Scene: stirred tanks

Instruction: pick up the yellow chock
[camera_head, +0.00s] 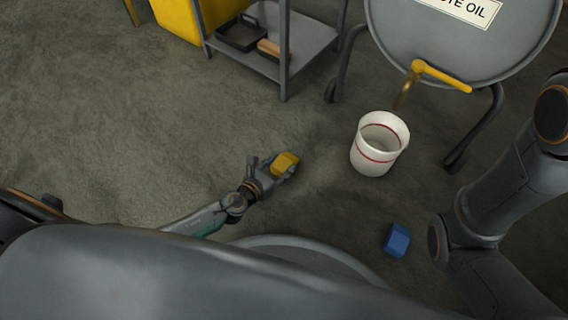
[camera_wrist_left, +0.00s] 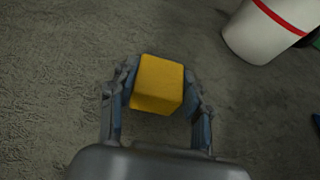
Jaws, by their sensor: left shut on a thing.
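The yellow chock (camera_head: 285,163) is a small block in the middle of the head view. My left gripper (camera_head: 277,170) reaches it from the lower left and is shut on it. In the left wrist view the yellow chock (camera_wrist_left: 157,84) sits between the two fingers of my left gripper (camera_wrist_left: 158,95), one finger on each side. I cannot tell whether the chock touches the floor. My right gripper does not show; arm links of mine stand at the right of the head view.
A white bucket (camera_head: 370,158) with a red band stands right of the chock, beneath the yellow tap (camera_head: 440,76) of a waste oil tank (camera_head: 455,40). A blue block (camera_head: 397,240) lies at lower right. A grey shelf cart (camera_head: 290,55) stands behind. Floor at left is clear.

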